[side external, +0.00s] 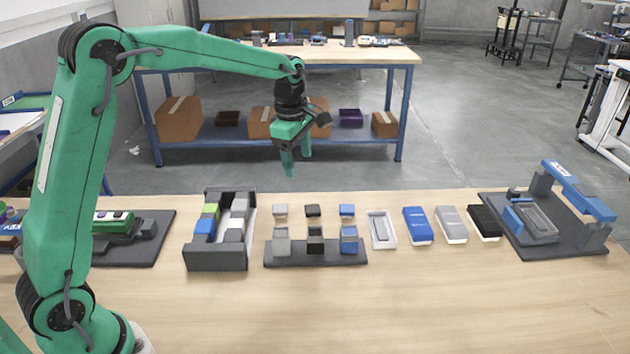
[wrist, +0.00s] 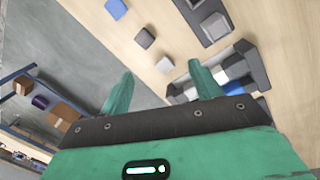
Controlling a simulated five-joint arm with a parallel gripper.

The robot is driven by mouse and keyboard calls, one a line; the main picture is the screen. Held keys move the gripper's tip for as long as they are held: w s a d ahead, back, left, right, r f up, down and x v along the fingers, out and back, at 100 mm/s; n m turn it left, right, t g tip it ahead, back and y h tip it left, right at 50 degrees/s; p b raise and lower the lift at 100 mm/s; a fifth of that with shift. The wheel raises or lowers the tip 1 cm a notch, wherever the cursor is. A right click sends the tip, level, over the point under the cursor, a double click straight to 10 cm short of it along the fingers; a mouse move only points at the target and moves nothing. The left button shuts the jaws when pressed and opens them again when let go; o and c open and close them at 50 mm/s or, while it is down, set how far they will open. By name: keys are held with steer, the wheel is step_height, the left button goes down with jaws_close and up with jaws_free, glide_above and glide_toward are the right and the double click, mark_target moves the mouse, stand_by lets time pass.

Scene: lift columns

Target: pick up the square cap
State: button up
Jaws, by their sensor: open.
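Three small square caps stand in a row on the wooden table: a light grey cap (side external: 280,211), a black cap (side external: 313,211) and a blue cap (side external: 347,211). I cannot tell from the pictures which of them is the square cap of the task. In the wrist view, the blue cap (wrist: 116,8), the dark cap (wrist: 144,39) and the light grey cap (wrist: 165,65) lie beyond the fingers. My gripper (side external: 297,160) is open and empty, high above the table's far edge, behind the caps. Its two green fingers also show in the wrist view (wrist: 158,80).
A dark base (side external: 335,260) with several blocks stands in front of the caps. A dark tray (side external: 216,258) with coloured blocks is to its left. Flat cases, including a blue one (side external: 418,225), and a dark fixture (side external: 575,240) are to the right. The front of the table is clear.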

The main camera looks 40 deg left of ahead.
mark_target(313, 209)
steer(key=w+f+n, duration=0.2)
steer(key=f, duration=0.1)
steer(key=w+a+f+n+g, duration=0.1)
steer(key=w+f+n, duration=0.1)
steer(key=f, duration=0.1)
steer(key=w+f+n, duration=0.2)
steer(key=f, duration=0.2)
steer(key=shift+w+a+n, duration=0.2)
steer(key=shift+w+n, duration=0.05)
steer(key=shift+n, duration=0.05)
steer(key=shift+s+d+f, duration=0.1)
steer(key=shift+f, duration=1.85)
steer(key=shift+s+f, duration=0.1)
steer(key=shift+f, duration=1.85)
steer(key=c, duration=1)
steer(key=shift+r, duration=0.2)
steer(key=shift+c, duration=0.2)
steer(key=shift+r, duration=0.65)
steer(key=r, duration=0.1)
steer(key=d+r, duration=0.1)
steer(key=r, duration=0.1)
steer(key=shift+s, duration=0.2)
steer(key=s+d+r, duration=0.5)
steer(key=d+r, duration=0.1)
steer(key=d, duration=0.3)
steer(key=shift+d+r, duration=0.2)
